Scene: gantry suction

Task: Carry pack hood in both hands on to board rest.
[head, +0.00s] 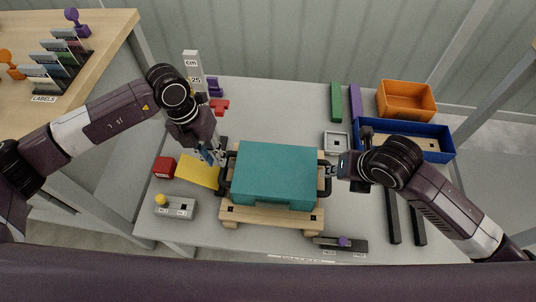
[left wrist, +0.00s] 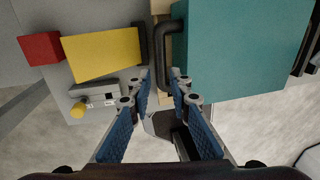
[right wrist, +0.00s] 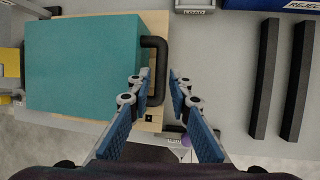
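The teal pack hood (head: 275,172) is a box with a black handle on each side. It sits level on a pale wooden stand (head: 272,217) at the front middle of the table. My left gripper (head: 217,160) is at its left handle; in the left wrist view the open fingers stand either side of that handle (left wrist: 161,60). My right gripper (head: 332,171) is at the right handle; in the right wrist view its open fingers stand either side of the handle (right wrist: 157,75). I cannot tell for sure which thing is the board rest.
Two black bars (head: 393,215) lie right of the hood. A blue tray (head: 448,154) and an orange bin (head: 406,100) stand at the back right. A yellow block (head: 198,171), red cube (head: 164,167) and grey switch box (head: 175,207) are at the left. A height gauge (head: 193,68) stands behind.

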